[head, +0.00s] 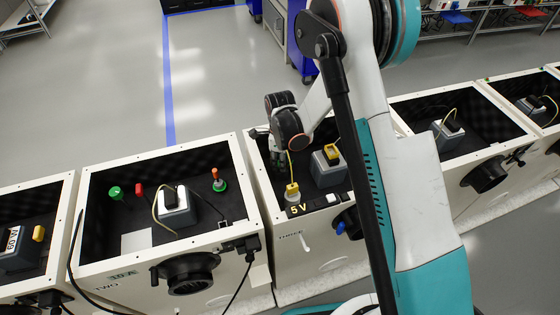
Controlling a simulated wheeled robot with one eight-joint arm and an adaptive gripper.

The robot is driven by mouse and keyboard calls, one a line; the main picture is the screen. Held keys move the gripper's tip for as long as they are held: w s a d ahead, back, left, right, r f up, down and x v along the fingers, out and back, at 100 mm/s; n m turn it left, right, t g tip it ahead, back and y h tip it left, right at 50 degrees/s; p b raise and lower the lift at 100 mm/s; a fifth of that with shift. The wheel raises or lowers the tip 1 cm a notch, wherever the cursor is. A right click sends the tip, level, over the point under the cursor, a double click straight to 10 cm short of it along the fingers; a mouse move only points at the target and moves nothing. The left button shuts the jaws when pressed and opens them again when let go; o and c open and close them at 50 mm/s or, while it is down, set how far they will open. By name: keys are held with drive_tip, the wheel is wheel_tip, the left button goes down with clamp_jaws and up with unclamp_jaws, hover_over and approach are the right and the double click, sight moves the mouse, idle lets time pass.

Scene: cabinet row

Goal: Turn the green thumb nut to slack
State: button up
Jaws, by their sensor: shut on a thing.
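My gripper (277,158) reaches down into the far left corner of the open box marked THREE (291,237). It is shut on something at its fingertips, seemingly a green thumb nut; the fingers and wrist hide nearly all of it. In the box marked TWO, a green round knob (115,192) stands in plain view at the left. An orange-handled post on a green base (218,181) stands in its far right corner.
Box THREE also holds a grey block with a yellow top (328,168) and a yellow plug with a cable (292,190) near a "5 V" label. My arm covers its right side. More open boxes stand in the row. Clear floor (215,75) lies behind.

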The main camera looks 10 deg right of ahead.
drive_tip(key=n+b, duration=0.1)
drive_tip(key=n, duration=0.6)
drive_tip(key=n+b, duration=0.1)
drive_tip(key=n, duration=0.2)
drive_tip(key=shift+n, duration=2.5)
drive_tip(key=o, duration=1.1)
drive_tip(key=shift+r, duration=0.1)
wheel_tip(320, 180, up, 12)
drive_tip(key=shift+f, duration=0.1)
